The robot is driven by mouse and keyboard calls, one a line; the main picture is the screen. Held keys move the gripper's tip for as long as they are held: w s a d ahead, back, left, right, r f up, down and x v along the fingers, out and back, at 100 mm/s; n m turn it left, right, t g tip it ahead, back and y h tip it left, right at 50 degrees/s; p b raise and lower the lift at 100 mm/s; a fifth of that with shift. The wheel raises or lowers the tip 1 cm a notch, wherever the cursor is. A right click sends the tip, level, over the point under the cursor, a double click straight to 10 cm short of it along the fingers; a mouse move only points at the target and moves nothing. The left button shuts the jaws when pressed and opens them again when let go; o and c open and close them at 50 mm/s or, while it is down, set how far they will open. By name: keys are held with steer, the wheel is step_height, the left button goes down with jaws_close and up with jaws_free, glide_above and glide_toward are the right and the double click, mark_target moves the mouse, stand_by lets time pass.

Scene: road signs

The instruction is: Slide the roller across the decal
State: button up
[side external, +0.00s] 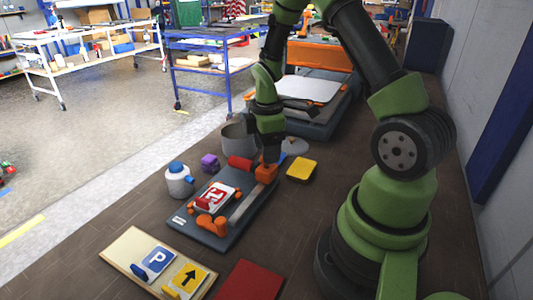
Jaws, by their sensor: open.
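A dark grey board (208,238) lies on the brown floor-like surface, with a red-and-white decal (216,196) on its middle. A red cylinder (239,163), which looks like the roller, lies at the board's far end beside an orange block (266,172). I cannot tell whether the two are joined. My gripper (269,158) points down just above the orange block, open. Its fingertips are small here, and contact with the block is unclear.
A yellow pad (302,169) lies right of the board. A wooden tray (131,243) with signs and a red plate (249,282) lie in front.

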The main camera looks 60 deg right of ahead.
steer(key=shift+f, duration=1)
steer(key=shift+c, duration=0.4)
jaws_close()
steer(key=a, duration=1.3)
steer(key=shift+a, duration=0.35)
steer(key=shift+o, duration=0.4)
jaws_free()
